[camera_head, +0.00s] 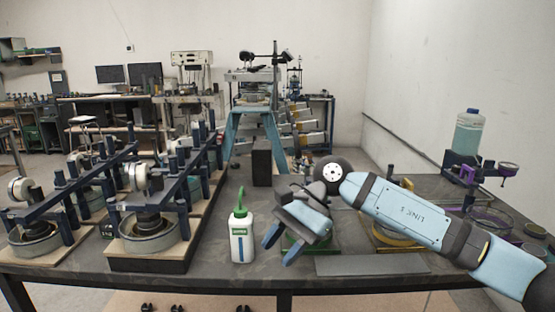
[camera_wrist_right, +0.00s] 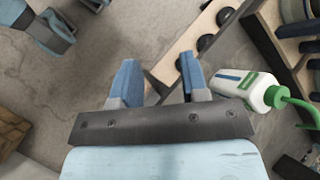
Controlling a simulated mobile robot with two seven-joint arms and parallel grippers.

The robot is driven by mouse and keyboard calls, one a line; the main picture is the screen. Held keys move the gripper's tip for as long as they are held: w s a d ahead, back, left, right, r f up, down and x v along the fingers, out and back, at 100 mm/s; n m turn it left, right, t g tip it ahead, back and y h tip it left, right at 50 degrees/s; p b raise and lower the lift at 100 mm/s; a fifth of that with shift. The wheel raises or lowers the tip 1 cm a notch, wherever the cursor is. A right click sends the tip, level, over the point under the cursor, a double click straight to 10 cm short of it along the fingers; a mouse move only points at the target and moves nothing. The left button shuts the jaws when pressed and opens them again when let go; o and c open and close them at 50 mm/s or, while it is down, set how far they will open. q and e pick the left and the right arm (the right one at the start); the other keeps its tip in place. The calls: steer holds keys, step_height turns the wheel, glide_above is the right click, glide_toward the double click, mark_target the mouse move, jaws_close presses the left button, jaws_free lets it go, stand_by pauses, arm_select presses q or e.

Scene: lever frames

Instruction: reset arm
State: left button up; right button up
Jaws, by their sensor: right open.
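My right arm reaches in from the right in the head view, over the dark workbench (camera_head: 330,280). My right gripper (camera_head: 281,246) points down and to the left, its two blue fingers apart with nothing between them. In the right wrist view the gripper (camera_wrist_right: 158,72) is also open and empty. A white bottle with a green spout (camera_head: 242,240) stands upright just left of the fingers; it also shows in the wrist view (camera_wrist_right: 245,88), right of the fingers. I cannot make out my left gripper; some blue parts in the wrist view's upper left corner are unclear.
Dark lever frames (camera_head: 165,195) on wooden boards fill the bench's left side. A grey flat plate (camera_head: 370,265) lies near the front edge, below my arm. A clear bottle of bluish liquid (camera_head: 467,135) stands at the back right. A black box (camera_head: 262,163) stands at the far edge.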

steer(key=s+a+f+m+y, duration=0.2)
steer(key=s+a+m+y, duration=0.5)
steer(key=m+y, duration=0.55)
steer(key=d+f+m+t+h, duration=0.5)
steer(key=m+t, duration=0.6)
steer(key=m, duration=0.6)
steer(key=d+f+m+t+h, duration=0.3)
steer(key=d+f+m+t, duration=0.65)
steer(key=m, duration=0.85)
steer(key=s+d+f+m+g+h, duration=0.2)
steer(key=s+d+f+m+h, duration=0.25)
steer(key=s+f+m, duration=0.35)
steer(key=s+d+f+m+g+h, duration=0.3)
steer(key=s+d+f+m+h, duration=0.15)
steer(key=s+f+m, duration=0.35)
arm_select(q)
step_height(320, 180, up, 16)
steer(key=s+a+p, duration=0.2)
steer(key=p, duration=2.2)
steer(key=shift+g+y, duration=0.3)
steer(key=shift+y, duration=0.1)
arm_select(e)
step_height(320, 180, up, 15)
steer(key=s+d+n, duration=0.1)
steer(key=d, duration=0.1)
steer(key=shift+s+d+r, duration=0.15)
steer(key=shift+d, duration=0.05)
